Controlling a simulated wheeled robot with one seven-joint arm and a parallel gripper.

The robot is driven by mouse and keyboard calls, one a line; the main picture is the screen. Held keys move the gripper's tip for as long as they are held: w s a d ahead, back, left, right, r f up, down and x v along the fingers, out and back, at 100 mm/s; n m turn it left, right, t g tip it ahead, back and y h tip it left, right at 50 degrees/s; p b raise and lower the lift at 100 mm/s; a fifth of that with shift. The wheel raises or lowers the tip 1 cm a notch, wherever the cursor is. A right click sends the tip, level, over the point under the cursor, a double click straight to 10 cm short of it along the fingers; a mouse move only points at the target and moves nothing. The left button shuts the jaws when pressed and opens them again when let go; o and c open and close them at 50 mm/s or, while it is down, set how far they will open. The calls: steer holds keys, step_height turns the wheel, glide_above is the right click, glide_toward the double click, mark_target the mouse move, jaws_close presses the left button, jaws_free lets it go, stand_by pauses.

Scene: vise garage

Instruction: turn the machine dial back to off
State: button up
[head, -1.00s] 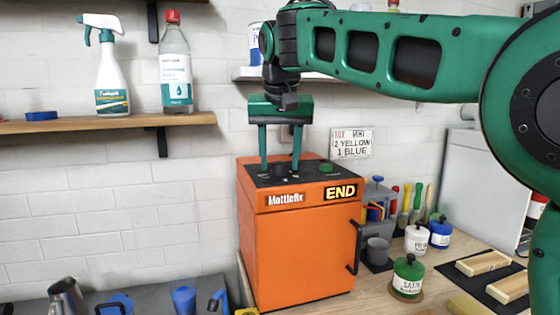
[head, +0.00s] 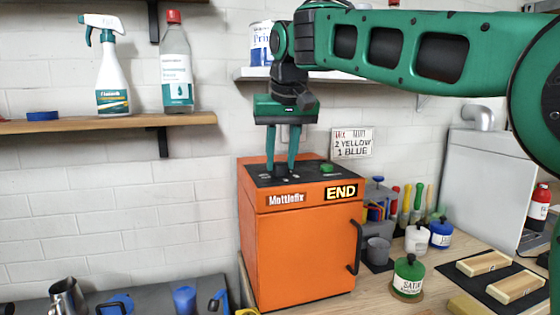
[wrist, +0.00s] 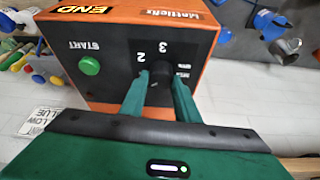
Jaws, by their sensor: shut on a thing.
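The orange Mottlefix machine (head: 300,245) stands on the bench with an END sign on its front. Its dial is a black knob (wrist: 159,69) on the black top panel, with upside-down marks 2 and 3 near it in the wrist view. My gripper (head: 281,171) points down from above with its two green fingers on either side of the dial, shut on it. The fingers also show in the wrist view (wrist: 160,80). They hide part of the dial, and I cannot tell which mark it points to. A green START button (wrist: 90,66) sits beside it.
A wall shelf (head: 105,124) with a spray bottle (head: 112,75) and a red-capped bottle (head: 176,65) is at left. To the right are a tool holder (head: 378,205), paint jars such as the green one (head: 408,275), and wooden blocks (head: 484,264). A sign (head: 352,143) hangs behind.

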steer(key=shift+w+d+n+g+y, duration=0.15)
steer(key=shift+n+y, duration=0.1)
steer(key=shift+n, duration=0.5)
steer(key=shift+s+d+n+g+y, duration=0.1)
steer(key=shift+n+y, duration=0.2)
steer(key=shift+n, duration=0.5)
steer(key=shift+w+d+n+g+y, duration=0.15)
steer(key=shift+n+y, duration=0.1)
steer(key=shift+n, duration=0.5)
steer(key=shift+s+f+n+g+y, duration=0.1)
steer(key=shift+n+g+y, duration=0.25)
steer(key=shift+n, duration=0.9)
steer(key=shift+n+g+y, duration=0.25)
steer(key=shift+n+g, duration=0.1)
steer(key=shift+n, duration=1.2)
steer(key=o, duration=1)
steer(key=shift+d, duration=0.1)
steer(key=shift+o, duration=0.2)
steer(key=v, duration=1)
steer(key=shift+r, duration=0.3)
